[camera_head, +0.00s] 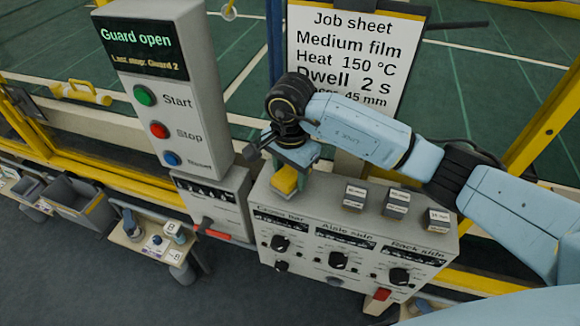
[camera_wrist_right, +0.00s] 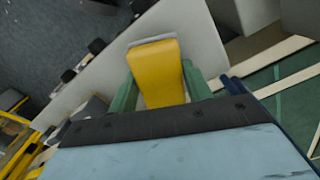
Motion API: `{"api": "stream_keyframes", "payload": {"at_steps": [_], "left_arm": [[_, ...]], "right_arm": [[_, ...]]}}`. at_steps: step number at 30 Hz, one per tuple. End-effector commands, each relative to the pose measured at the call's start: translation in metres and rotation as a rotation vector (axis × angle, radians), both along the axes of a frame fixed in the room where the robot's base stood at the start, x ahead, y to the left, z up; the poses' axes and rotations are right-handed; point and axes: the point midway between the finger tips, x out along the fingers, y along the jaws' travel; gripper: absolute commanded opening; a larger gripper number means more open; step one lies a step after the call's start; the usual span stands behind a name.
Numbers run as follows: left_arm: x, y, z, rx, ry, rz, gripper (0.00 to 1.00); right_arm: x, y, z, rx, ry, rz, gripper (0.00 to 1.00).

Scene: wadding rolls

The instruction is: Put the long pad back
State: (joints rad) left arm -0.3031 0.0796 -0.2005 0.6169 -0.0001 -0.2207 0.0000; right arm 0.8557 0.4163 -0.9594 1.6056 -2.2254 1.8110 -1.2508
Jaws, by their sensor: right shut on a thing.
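A yellow pad with a pale grey edge (camera_head: 285,180) is at the left end of the grey control box's top (camera_head: 330,205). My right gripper (camera_head: 293,160) points down over it and is shut on it. In the right wrist view the yellow pad (camera_wrist_right: 158,75) sits between the two green fingers (camera_wrist_right: 158,90). I cannot tell whether its underside touches the box top. My left gripper is out of view.
A tall panel (camera_head: 165,90) reading "Guard open" stands left of the control box. A job sheet (camera_head: 350,50) stands behind my right arm. Knobs (camera_head: 340,260) line the box's front. A small table (camera_head: 155,240) with several items and a grey bin (camera_head: 80,205) are at the left.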

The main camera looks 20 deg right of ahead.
Motion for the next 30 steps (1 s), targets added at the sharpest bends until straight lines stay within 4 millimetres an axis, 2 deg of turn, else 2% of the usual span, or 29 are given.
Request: {"api": "stream_keyframes", "payload": {"at_steps": [4,19,30], "left_arm": [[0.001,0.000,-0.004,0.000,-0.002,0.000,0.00],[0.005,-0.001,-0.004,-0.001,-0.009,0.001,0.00],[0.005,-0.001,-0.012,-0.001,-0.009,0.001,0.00]], "right_arm": [[0.000,0.000,-0.007,0.001,-0.001,0.000,0.28],[0.000,0.000,-0.009,0.001,-0.001,0.001,0.28],[0.000,0.000,-0.016,0.000,-0.001,0.001,0.28]]}}
